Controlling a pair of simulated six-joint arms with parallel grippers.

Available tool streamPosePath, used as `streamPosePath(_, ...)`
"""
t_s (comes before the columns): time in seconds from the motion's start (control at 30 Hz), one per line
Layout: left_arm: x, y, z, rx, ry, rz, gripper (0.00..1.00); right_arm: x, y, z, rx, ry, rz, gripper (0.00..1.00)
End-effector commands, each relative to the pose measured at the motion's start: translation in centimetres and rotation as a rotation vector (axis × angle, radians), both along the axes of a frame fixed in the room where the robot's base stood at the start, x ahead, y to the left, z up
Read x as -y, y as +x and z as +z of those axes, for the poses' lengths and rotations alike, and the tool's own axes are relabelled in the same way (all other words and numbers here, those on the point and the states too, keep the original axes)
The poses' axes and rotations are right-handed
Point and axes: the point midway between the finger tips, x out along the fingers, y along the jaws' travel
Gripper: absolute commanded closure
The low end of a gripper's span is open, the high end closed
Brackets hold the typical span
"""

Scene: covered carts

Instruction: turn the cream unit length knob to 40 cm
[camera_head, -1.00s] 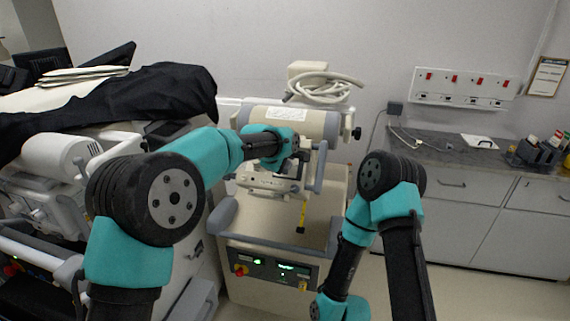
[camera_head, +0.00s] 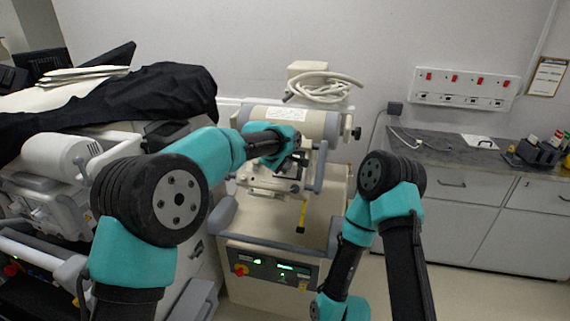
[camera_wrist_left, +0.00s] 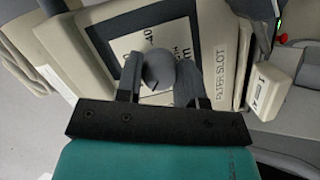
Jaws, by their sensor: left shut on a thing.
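The cream unit (camera_head: 262,118) stands in the middle of the head view, with its head facing my left arm. In the left wrist view, the grey length knob (camera_wrist_left: 158,68) sits on a white dial plate (camera_wrist_left: 122,46) with a "40" mark and partly covered lettering. My left gripper (camera_wrist_left: 158,80) is shut on the length knob, one dark finger on each side. In the head view my left gripper (camera_head: 298,160) is at the front of the unit's head, and the knob is hidden there. I cannot tell where the knob points. My right gripper is out of view.
A cart under a black cover (camera_head: 165,92) stands on the left. A yellow tape (camera_head: 301,222) hangs below the unit's head. The unit's front panel (camera_head: 268,268) has lit displays. A grey counter (camera_head: 450,152) stands along the right wall.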

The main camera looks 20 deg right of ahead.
Motion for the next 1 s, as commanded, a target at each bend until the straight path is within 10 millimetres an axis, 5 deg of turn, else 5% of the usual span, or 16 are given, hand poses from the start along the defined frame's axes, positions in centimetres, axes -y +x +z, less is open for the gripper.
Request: streamPosePath(1.0,-0.06,-0.04,-0.07,0.335,0.584,-0.66,0.89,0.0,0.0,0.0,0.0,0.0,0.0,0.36)
